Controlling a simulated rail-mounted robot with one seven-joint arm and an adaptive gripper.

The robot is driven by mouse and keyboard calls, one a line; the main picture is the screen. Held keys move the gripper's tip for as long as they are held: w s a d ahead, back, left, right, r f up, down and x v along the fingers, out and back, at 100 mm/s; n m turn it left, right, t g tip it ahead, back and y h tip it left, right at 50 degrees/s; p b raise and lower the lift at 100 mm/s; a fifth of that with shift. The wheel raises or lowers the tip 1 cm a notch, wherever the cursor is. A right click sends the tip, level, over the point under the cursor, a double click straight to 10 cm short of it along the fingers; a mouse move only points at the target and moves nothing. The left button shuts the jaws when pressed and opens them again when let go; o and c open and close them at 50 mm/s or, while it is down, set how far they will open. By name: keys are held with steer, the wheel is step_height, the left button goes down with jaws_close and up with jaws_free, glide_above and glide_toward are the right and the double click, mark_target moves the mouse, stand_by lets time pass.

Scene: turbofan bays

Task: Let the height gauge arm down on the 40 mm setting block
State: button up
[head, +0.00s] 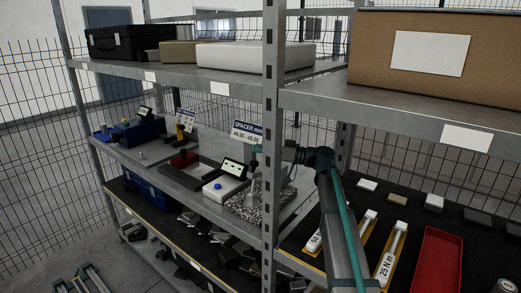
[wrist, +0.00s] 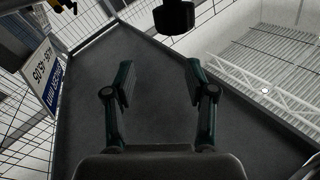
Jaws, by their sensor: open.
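In the head view a speckled granite plate (head: 248,206) sits on the middle shelf, partly behind the rack post. A slim grey upright (head: 254,160) stands over it and may be the height gauge; the post covers much of it. I cannot make out the gauge arm or the 40 mm setting block. My gripper is largely hidden in the head view, at the end of my arm beside the post. In the wrist view my gripper (wrist: 160,78) is open and empty, its fingers wide apart. A dark block-like part (wrist: 173,16), not identifiable, lies beyond the fingertips.
The rack post (head: 270,130) stands close to my arm. A spacer sign (head: 247,132) is near the plate and shows upside down in the wrist view (wrist: 42,80). A white readout box (head: 225,188) sits left of the plate. A red tray (head: 435,260) lies lower right.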

steer(key=v, duration=1.2)
